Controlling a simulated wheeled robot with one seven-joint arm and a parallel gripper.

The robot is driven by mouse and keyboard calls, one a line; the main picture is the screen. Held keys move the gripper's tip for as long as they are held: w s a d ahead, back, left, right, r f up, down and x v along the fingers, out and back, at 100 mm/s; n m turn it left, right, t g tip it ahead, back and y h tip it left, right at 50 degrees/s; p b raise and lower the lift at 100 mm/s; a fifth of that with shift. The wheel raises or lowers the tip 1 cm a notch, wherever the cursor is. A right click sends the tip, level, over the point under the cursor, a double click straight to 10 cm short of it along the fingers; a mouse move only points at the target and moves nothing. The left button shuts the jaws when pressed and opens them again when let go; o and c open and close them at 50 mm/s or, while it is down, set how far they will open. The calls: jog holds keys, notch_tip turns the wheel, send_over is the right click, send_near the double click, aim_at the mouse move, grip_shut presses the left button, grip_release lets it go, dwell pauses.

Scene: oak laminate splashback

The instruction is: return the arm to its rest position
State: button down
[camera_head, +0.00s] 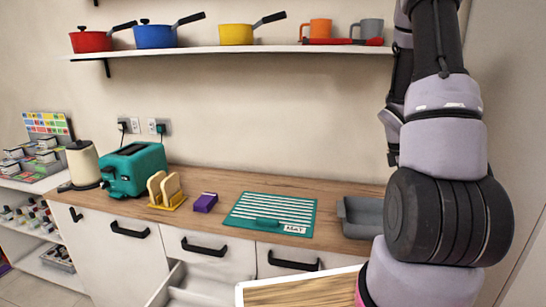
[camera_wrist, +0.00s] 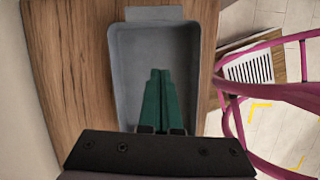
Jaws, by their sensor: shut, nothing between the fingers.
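My gripper (camera_wrist: 160,74) shows in the wrist view with its two green fingers together and nothing between them. It points down over a grey tray (camera_wrist: 122,80) on the wooden counter. I cannot tell the exact height of the fingers above the tray floor. In the head view my arm (camera_head: 440,150) fills the right side, raised and bent in front of the wall. The gripper itself does not show clearly there. The same grey tray (camera_head: 362,222) is partly hidden behind the arm.
The counter (camera_head: 335,190) holds a teal toaster (camera_head: 135,168), a yellow rack with toast (camera_head: 167,190), a purple block (camera_head: 205,202) and a striped mat (camera_head: 270,213). A shelf (camera_head: 230,51) with pans and mugs runs above. An open drawer (camera_head: 195,287) juts out below.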

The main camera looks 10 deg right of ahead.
jog(key=a+r+m+t+y, duration=0.1)
jog(key=a+r+m+t, duration=0.1)
jog(key=a+r+m, duration=0.5)
jog(key=a+r+m+t, duration=0.1)
jog(key=a+r+t, duration=0.1)
jog(key=a+r, duration=0.65)
jog(key=s+a+r+m+t+y, duration=0.2)
jog(key=s+a+r+m, duration=0.2)
jog(key=r, duration=0.4)
jog(key=s+a+r+m+t+y, duration=0.2)
jog(key=s+a+r+m, duration=0.2)
jog(key=s+a+r, duration=0.3)
jog(key=shift+s+a+r+m+t, duration=0.35)
jog(key=shift+a+r, duration=0.2)
jog(key=shift+a, duration=0.7)
